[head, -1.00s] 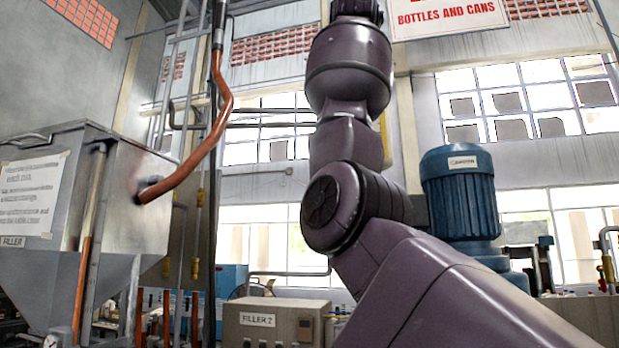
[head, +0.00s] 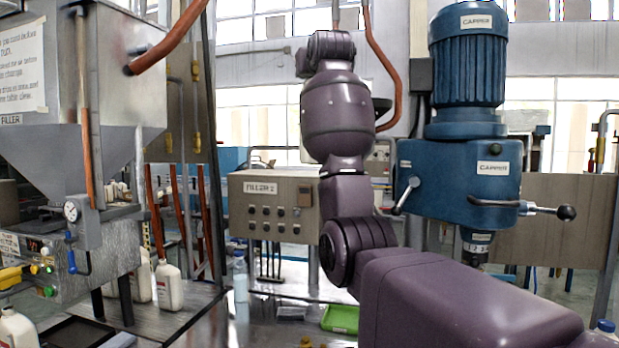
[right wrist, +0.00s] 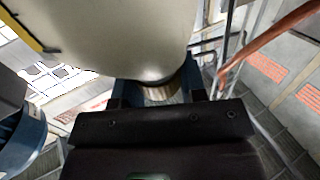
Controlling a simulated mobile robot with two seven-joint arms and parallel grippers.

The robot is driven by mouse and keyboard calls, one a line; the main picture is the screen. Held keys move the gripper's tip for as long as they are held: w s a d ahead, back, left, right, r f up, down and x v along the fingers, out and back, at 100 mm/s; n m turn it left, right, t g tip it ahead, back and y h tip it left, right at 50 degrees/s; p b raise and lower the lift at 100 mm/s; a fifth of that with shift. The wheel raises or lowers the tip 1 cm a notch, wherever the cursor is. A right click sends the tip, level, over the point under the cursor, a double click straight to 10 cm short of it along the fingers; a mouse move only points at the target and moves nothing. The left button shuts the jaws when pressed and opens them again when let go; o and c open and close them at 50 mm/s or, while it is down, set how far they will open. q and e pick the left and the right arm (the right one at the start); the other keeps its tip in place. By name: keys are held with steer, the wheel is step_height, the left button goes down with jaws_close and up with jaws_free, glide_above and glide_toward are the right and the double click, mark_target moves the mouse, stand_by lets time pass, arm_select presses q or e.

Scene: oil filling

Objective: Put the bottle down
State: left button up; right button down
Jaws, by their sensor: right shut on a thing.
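In the right wrist view my right gripper (right wrist: 158,90) is shut on a large cream-white bottle (right wrist: 110,35). The fingers sit on either side of its narrow, brownish neck part, and the rounded body fills the upper left of that view. I cannot tell from this view how far the bottle is tilted. In the head view my right arm rises from the lower right towards the top middle. Its gripper and the held bottle do not show there. My left gripper is in neither view.
The filler (head: 85,70) stands left, with similar white bottles (head: 170,288) on the metal table (head: 190,318) by it. A clear bottle (head: 240,278), green tray (head: 341,319) and filler 2 box (head: 270,205) are in the middle. The blue capper (head: 460,185) stands right.

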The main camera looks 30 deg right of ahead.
steer(key=w+f+n+y, duration=0.1)
steer(key=f, duration=0.5)
steer(key=f+y, duration=0.1)
steer(key=f, duration=0.5)
steer(key=w+f+n+t+y+b, duration=0.1)
steer(key=f, duration=0.5)
steer(key=shift+w+a+f+n+y, duration=0.15)
steer(key=shift+w+a+n+y, duration=0.15)
steer(key=shift+w, duration=0.05)
steer(key=s+a+f+n+y+b, duration=0.1)
steer(key=f+y, duration=0.1)
steer(key=f, duration=1.7)
steer(key=s+a+f+n+y+b, duration=0.1)
steer(key=s+f+y+b, duration=0.1)
steer(key=f, duration=1.7)
steer(key=shift+a+f+n, duration=0.2)
steer(key=shift+f+n, duration=0.05)
steer(key=shift+n, duration=0.15)
steer(key=shift+f, duration=0.15)
steer(key=c, duration=0.7)
jaws_free()
steer(key=shift+f, duration=0.1)
